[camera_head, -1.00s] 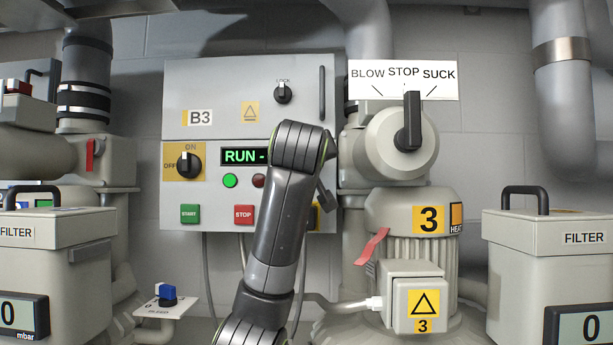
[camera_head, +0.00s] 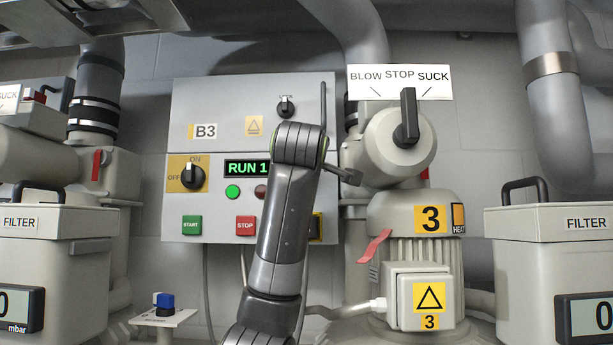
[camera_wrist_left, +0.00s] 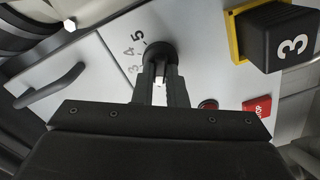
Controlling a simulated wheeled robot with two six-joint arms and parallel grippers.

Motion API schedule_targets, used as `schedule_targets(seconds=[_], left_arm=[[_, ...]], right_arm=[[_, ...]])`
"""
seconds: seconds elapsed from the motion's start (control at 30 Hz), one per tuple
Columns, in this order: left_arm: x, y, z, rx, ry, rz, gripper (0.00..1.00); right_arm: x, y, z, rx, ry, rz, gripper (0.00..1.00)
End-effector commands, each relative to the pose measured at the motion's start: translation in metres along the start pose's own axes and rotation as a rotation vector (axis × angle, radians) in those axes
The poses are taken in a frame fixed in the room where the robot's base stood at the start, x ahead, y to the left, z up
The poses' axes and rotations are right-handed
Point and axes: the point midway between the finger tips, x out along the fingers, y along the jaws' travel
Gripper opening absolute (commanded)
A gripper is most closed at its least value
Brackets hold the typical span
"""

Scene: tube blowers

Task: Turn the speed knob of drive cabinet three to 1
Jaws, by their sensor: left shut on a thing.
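Drive cabinet three is the grey box (camera_head: 205,100) labelled B3 on the wall, and its display (camera_head: 247,168) reads RUN 1. In the left wrist view, the black round speed knob (camera_wrist_left: 160,50) sits on the panel beside a printed scale (camera_wrist_left: 136,48) with 3, 4 and 5 showing. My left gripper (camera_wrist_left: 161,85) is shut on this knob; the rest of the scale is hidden. In the head view my left arm covers the knob and the gripper fingers. My right gripper is in neither view.
An ON/OFF switch (camera_head: 193,176), a green START button (camera_head: 192,225), a red STOP button (camera_head: 245,226) and a lock switch (camera_head: 285,106) are on the panel. A black block marked 3 (camera_wrist_left: 278,35) sits close to the gripper. Blower 3 (camera_head: 405,215) stands at the right.

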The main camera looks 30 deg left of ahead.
Motion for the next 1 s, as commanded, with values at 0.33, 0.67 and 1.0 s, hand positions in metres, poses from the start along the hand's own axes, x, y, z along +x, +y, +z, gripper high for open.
schedule_targets(seconds=[0.33, 0.67, 1.0], left_arm=[[0.0006, -0.0012, 0.0013, -0.019, -0.003, -0.004, 0.00], [0.0005, -0.0009, 0.0011, -0.018, -0.002, -0.003, 0.31], [-0.0022, -0.0005, 0.0006, -0.019, -0.001, 0.000, 0.34]], right_arm=[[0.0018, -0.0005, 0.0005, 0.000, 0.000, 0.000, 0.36], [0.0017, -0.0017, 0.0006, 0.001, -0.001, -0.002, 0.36], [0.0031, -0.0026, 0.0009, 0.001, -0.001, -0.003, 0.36]])
